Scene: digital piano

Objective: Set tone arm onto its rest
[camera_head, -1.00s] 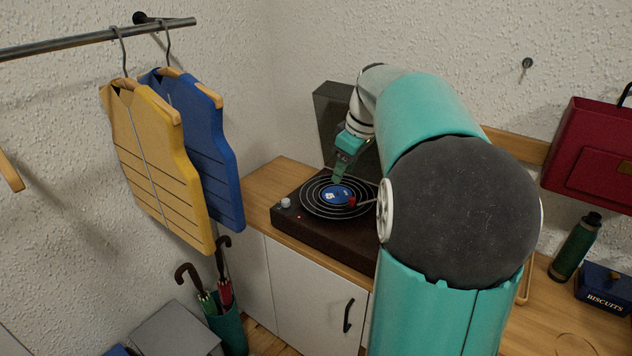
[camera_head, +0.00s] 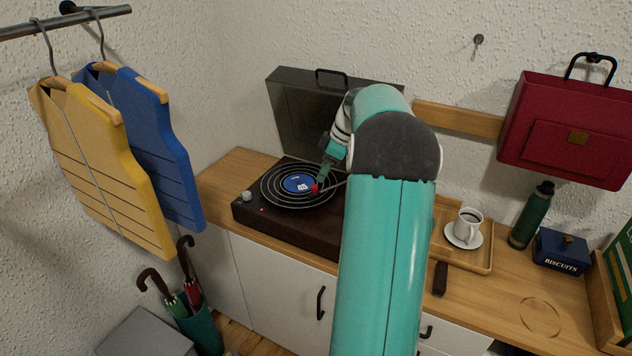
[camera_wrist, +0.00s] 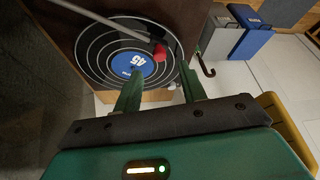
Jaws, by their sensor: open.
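A dark brown turntable (camera_head: 300,228) stands on the wooden cabinet top, with a black record (camera_head: 282,203) and blue label on it. The tone arm (camera_head: 331,185) lies over the record, its red head (camera_head: 314,188) near the label. In the wrist view the grey tone arm (camera_wrist: 100,18) reaches across the record to its red head (camera_wrist: 160,50). My gripper (camera_head: 322,176) is above the record beside the red head. In the wrist view my gripper (camera_wrist: 160,85) has its two green fingers apart with nothing between them. The tone arm's rest is hidden behind my arm.
The turntable's raised dark lid (camera_head: 300,115) stands behind it. To the right are a tray (camera_head: 478,262) with a coffee cup (camera_head: 468,222), a green bottle (camera_head: 532,215) and a biscuit tin (camera_head: 562,250). Vests (camera_head: 100,165) hang at left. A red case (camera_head: 565,125) hangs on the wall.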

